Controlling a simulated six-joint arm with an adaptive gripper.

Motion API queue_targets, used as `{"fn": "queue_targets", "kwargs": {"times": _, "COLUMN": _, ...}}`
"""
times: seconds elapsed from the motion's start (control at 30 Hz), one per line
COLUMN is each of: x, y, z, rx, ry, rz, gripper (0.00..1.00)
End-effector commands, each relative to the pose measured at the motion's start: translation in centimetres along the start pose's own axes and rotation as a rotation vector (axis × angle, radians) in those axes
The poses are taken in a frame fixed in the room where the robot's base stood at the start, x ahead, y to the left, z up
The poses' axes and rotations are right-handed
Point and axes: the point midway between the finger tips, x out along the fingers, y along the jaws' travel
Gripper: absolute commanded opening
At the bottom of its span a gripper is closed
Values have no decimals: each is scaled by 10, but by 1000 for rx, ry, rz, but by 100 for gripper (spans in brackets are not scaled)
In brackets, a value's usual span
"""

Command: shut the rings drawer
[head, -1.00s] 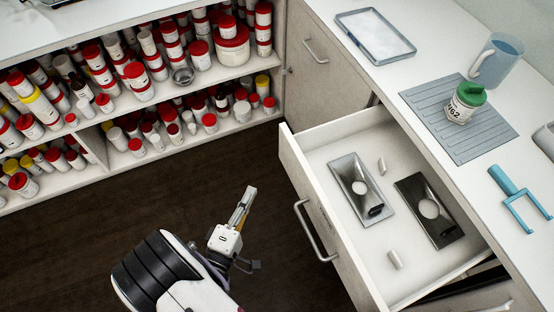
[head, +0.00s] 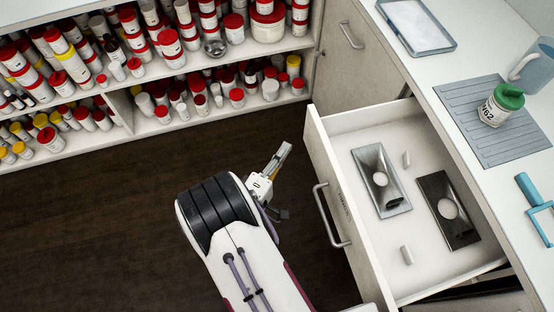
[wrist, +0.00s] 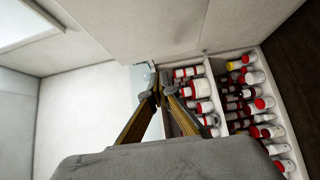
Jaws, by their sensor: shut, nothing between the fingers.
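The open drawer (head: 313,135) is white inside and pulled well out from the counter in the head view. Its front carries a metal bar handle (head: 330,215) and a small label too small to read. Inside lie a silver plate with a round hole (head: 365,165), a dark plate with a round hole (head: 437,190) and two small white pieces. My gripper (head: 284,150) is shut and empty, to the left of the drawer front and apart from it. Its closed fingertips (wrist: 160,88) also show in the wrist view.
The counter above holds a grey ribbed mat (head: 475,115), a green-lidded jar (head: 500,105), a clear mug (head: 535,65), a tray (head: 417,27) and a blue forked tool (head: 536,200). Shelves of red-lidded jars (head: 130,60) stand at the back left. The dark floor (head: 90,220) is clear.

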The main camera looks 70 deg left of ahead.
Motion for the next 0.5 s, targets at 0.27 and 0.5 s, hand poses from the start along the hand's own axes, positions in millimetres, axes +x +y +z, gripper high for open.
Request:
{"fn": "queue_targets", "kwargs": {"times": 0.27, "x": 33, "y": 0, "z": 11, "rx": -2, "ry": -3, "rz": -1, "gripper": 0}}
{"fn": "queue_targets", "kwargs": {"times": 0.5, "x": 47, "y": 0, "z": 24, "rx": -1, "ry": -1, "rz": -1, "gripper": 0}}
